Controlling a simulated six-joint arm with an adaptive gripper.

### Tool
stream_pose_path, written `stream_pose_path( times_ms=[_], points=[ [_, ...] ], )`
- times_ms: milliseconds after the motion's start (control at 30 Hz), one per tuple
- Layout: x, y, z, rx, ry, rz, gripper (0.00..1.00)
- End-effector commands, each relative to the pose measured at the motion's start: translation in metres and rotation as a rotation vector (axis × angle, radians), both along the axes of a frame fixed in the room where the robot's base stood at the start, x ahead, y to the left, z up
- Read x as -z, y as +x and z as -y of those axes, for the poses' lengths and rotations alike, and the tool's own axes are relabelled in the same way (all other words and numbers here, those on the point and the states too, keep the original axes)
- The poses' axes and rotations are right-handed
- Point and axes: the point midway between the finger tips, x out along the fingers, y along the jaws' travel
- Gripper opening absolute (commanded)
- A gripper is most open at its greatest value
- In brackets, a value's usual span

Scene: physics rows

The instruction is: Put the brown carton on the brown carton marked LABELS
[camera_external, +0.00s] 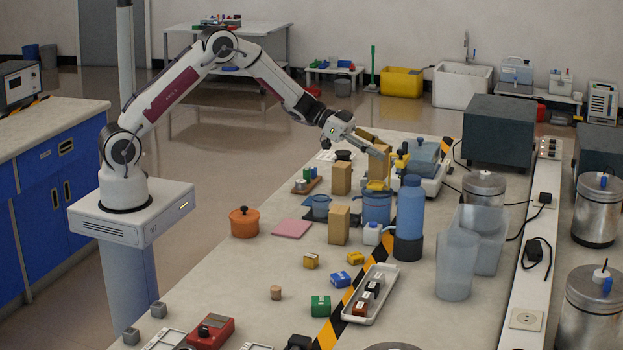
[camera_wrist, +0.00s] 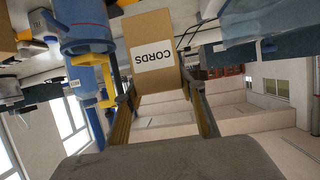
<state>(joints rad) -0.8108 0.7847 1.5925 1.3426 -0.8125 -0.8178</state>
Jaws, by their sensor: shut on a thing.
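My gripper (camera_external: 378,152) is near the far middle of the bench, shut on a brown carton (camera_external: 378,165). In the wrist view this carton (camera_wrist: 153,50) sits between my two fingers (camera_wrist: 165,105) and bears a white label reading CORDS, upside down in that picture. Two other brown cartons stand upright on the bench: one (camera_external: 342,178) left of my gripper, and one (camera_external: 339,225) nearer the camera. No lettering can be read on either, so I cannot tell which is marked LABELS. Whether the held carton touches anything below is unclear.
A blue pot (camera_external: 376,209) and a tall blue bottle (camera_external: 410,207) stand close by my gripper. A wooden board with small items (camera_external: 306,187), an orange pot (camera_external: 244,222) and a pink sheet (camera_external: 292,227) lie to the left. Clear plastic containers (camera_external: 457,266) stand right.

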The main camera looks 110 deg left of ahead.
Motion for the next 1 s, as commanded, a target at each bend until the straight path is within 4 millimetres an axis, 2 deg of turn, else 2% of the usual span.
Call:
stream_pose_path(
  times_ms=[167, 367, 567, 700, 867, 967, 1000],
  points=[
    [-0.003, -0.005, -0.009, -0.015, 0.001, 0.001, 0.17],
    [-0.021, -0.024, -0.037, -0.056, 0.003, 0.003, 0.17],
    [-0.052, -0.061, -0.074, -0.099, 0.004, 0.004, 0.17],
    [-0.076, -0.093, -0.093, -0.117, 0.004, 0.002, 0.17],
    [-0.096, -0.127, -0.101, -0.116, 0.002, 0.001, 0.17],
    [-0.103, -0.14, -0.097, -0.098, 0.001, 0.0, 0.17],
    [-0.102, -0.14, -0.089, -0.082, -0.002, -0.001, 0.17]
  ],
)
